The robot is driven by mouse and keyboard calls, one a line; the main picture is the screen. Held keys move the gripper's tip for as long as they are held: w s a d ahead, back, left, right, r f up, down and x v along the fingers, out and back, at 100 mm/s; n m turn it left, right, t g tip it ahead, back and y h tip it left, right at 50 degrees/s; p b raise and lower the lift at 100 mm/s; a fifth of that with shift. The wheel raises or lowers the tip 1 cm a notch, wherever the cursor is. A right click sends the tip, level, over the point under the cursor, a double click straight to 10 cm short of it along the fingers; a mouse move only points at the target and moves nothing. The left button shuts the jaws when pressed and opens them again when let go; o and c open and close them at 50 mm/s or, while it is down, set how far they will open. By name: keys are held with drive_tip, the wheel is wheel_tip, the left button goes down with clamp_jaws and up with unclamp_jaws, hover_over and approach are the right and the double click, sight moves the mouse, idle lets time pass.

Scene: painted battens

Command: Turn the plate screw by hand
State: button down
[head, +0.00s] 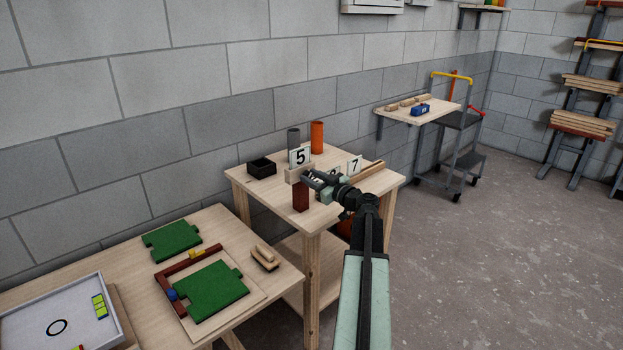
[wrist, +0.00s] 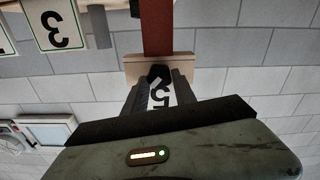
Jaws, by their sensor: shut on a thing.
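The white plate marked 5 (head: 299,156) stands in a pale wooden block (head: 293,175) on top of a dark red post (head: 300,196) at the table's front edge. In the wrist view, which looks upside down, the plate (wrist: 164,94), the block (wrist: 186,66) and the post (wrist: 157,28) show behind my fingers. My gripper (head: 308,177) is at the front of the block. Its fingers are shut on a small black knob, apparently the plate screw (wrist: 159,74). The fingers hide the screw's sides and part of the plate.
Plate 7 (head: 355,164) stands right of my gripper; plate 3 (wrist: 57,24) shows in the wrist view. A black box (head: 262,168), a grey cylinder (head: 293,137) and an orange cylinder (head: 317,137) stand behind. A lower table with green pieces (head: 213,289) is at left.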

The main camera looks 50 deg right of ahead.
drive_tip(key=m, duration=0.6)
drive_tip(key=shift+d+m, duration=0.1)
drive_tip(key=shift+m, duration=0.2)
drive_tip(key=m, duration=0.3)
drive_tip(key=shift+f+m, duration=0.1)
drive_tip(key=shift+m, duration=0.3)
drive_tip(key=m, duration=0.3)
drive_tip(key=shift+d+f+m, duration=0.1)
drive_tip(key=shift+m, duration=0.2)
drive_tip(key=m, duration=0.6)
drive_tip(key=shift+f+b, duration=0.1)
drive_tip(key=shift+b, duration=0.2)
drive_tip(key=m, duration=0.6)
drive_tip(key=shift+f+m, duration=0.15)
drive_tip(key=shift+m, duration=0.15)
drive_tip(key=c, duration=1)
unclamp_jaws()
